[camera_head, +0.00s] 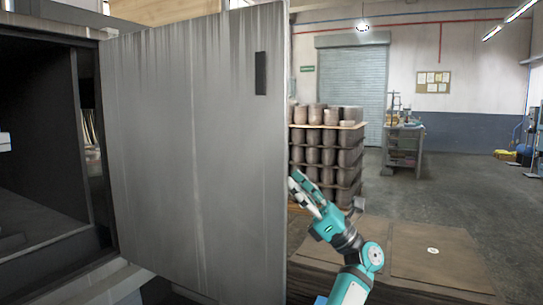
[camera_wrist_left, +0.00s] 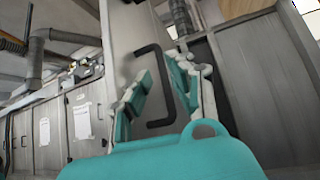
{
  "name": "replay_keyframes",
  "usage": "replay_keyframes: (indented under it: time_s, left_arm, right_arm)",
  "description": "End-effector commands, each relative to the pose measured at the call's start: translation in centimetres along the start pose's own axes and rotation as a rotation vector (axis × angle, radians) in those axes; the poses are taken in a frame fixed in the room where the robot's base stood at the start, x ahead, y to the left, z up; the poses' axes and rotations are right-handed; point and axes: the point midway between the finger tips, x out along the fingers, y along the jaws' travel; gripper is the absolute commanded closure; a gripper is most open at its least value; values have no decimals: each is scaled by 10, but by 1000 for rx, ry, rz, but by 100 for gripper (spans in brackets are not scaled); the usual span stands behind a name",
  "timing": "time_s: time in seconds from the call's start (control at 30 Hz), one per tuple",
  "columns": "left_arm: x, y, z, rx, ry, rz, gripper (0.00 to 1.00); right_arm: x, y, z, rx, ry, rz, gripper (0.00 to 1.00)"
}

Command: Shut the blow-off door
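The blow-off door (camera_head: 195,150) is a large grey metal panel, standing open beside a dark chamber opening (camera_head: 35,140) at the left of the head view. A dark slot or plate (camera_head: 261,73) shows near its upper free edge. My left gripper (camera_head: 296,180), teal and grey, is at the door's free edge, on the right. In the left wrist view, the gripper (camera_wrist_left: 160,70) has its fingers apart, with a black bar handle (camera_wrist_left: 156,88) showing between them. I cannot tell whether the fingers touch it. My right gripper is out of view.
Stacked brown pots on shelves (camera_head: 327,155) stand behind my left arm. A brown low platform (camera_head: 430,258) lies at the lower right. A cluttered workbench (camera_head: 403,145) and roller shutter (camera_head: 352,92) are farther back. The grey floor between is open.

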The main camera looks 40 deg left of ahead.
Motion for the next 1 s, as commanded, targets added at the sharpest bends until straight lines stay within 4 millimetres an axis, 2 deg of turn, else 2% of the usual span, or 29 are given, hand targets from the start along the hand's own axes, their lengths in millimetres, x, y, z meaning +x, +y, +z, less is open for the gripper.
replay_keyframes:
  time_s: [0.03,0.2,0.4,0.8,0.97,1.0]
  left_arm:
    - [14,1,1,-1,0,4,79]
    - [47,1,1,0,-1,4,79]
    - [71,0,0,0,-1,1,79]
    - [77,0,0,0,-1,-1,79]
    - [77,0,0,0,-1,-1,100]
    - [77,0,0,0,-1,-1,100]
  right_arm:
    - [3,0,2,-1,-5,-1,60]
    - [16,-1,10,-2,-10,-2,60]
    - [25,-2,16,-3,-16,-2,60]
    - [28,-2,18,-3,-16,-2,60]
    - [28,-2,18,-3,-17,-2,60]
    - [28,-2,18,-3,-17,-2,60]
